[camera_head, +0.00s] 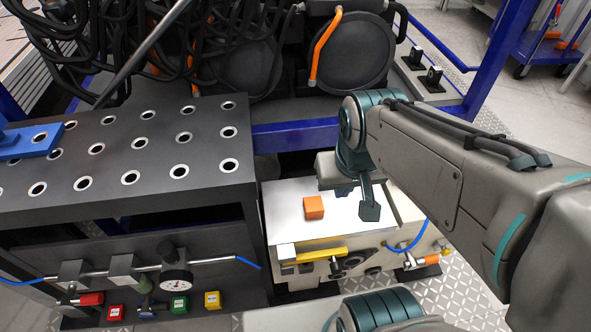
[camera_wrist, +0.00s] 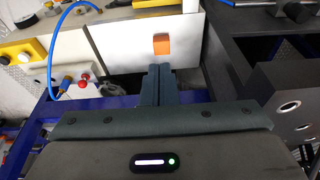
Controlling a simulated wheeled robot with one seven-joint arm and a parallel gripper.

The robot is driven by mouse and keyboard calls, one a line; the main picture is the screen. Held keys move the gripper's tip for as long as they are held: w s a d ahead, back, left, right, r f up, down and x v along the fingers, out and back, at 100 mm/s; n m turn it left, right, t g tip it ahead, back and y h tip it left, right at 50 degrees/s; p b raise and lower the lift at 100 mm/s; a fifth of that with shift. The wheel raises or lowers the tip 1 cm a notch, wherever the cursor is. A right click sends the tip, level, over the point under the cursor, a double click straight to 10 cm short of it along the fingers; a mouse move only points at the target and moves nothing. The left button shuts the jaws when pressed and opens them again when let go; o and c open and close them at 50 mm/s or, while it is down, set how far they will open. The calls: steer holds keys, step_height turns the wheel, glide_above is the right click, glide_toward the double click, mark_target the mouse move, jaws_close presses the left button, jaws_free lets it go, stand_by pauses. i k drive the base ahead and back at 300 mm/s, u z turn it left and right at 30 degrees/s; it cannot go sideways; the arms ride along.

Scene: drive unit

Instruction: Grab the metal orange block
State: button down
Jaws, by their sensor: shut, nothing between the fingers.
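The orange block (camera_head: 314,207) is a small cube on the flat light metal top (camera_head: 288,222) of a low box. My gripper (camera_head: 369,203) is to the right of the block in the head view, over the same top, and does not touch it. In the wrist view the block (camera_wrist: 161,44) lies just beyond the tips of my fingers (camera_wrist: 160,70). The fingers are together with nothing between them. Part of the metal top is hidden behind my gripper and wrist.
A black table with round holes (camera_head: 205,190) stands higher at left, close beside the box. A blue frame bar (camera_head: 295,136) and black cables lie behind. A yellow handle (camera_head: 320,255) and a blue hose (camera_head: 412,238) are on the box front.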

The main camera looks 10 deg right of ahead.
mark_target(313, 207)
steer(key=z, duration=1.95)
steer(key=k, duration=0.75)
steer(key=u, duration=1.4)
steer(key=i, duration=0.5)
steer(key=z, duration=0.05)
